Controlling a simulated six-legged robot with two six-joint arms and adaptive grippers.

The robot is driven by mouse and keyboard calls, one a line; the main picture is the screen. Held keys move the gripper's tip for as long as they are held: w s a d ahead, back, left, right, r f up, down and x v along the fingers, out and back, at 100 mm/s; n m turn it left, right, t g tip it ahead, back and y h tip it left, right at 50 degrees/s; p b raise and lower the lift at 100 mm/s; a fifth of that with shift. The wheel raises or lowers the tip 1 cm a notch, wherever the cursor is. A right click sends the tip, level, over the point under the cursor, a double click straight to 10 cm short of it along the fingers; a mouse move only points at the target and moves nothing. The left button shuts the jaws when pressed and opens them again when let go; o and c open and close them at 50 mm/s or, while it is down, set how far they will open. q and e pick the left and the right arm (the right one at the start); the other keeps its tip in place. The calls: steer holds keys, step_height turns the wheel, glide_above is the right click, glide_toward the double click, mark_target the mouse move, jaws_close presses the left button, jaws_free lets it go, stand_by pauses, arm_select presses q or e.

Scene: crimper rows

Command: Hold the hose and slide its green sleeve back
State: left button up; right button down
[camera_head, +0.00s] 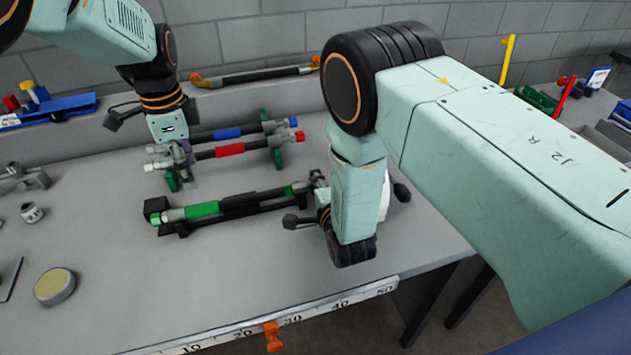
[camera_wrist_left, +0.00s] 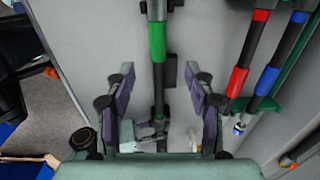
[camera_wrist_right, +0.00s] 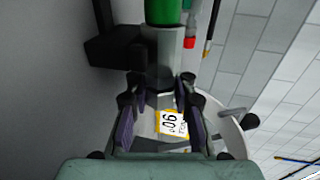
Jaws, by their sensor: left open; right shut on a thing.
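The dark hose (camera_head: 250,201) lies in a black cradle (camera_head: 172,230) on the grey bench. Its green sleeve (camera_head: 203,209) is near the left end, beside a metal fitting; another green part shows near the right end. My right gripper (camera_wrist_right: 160,88) is shut on the metal fitting (camera_wrist_right: 165,45) at the hose's right end; in the head view my own arm partly hides it. My left gripper (camera_head: 178,155) is open and empty above the bench, beyond the sleeve's end. In the left wrist view a green sleeve (camera_wrist_left: 157,42) shows beyond and between its spread fingers.
Behind the cradle, a green rack (camera_head: 276,150) holds hoses with a red sleeve (camera_head: 230,150) and a blue sleeve (camera_head: 228,133), close to my left gripper. A yellow-lidded tin (camera_head: 55,286) stands at front left. The bench front is mostly clear.

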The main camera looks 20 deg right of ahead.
mark_target(202, 204)
arm_select(q)
steer(key=f, duration=1.1)
steer(key=shift+w, duration=0.2)
steer(key=shift+c, duration=0.3)
steer(key=shift+r, duration=0.1)
jaws_close()
steer(key=shift+w+d+r, duration=0.1)
steer(key=shift+w+d, duration=0.05)
steer(key=shift+d, duration=1.4)
steer(key=shift+w+d, duration=0.1)
steer(key=shift+d, duration=1.4)
steer(key=shift+c, duration=0.8)
jaws_free()
steer(key=shift+d, duration=0.1)
steer(key=shift+o, duration=1.1)
steer(key=shift+s, duration=0.15)
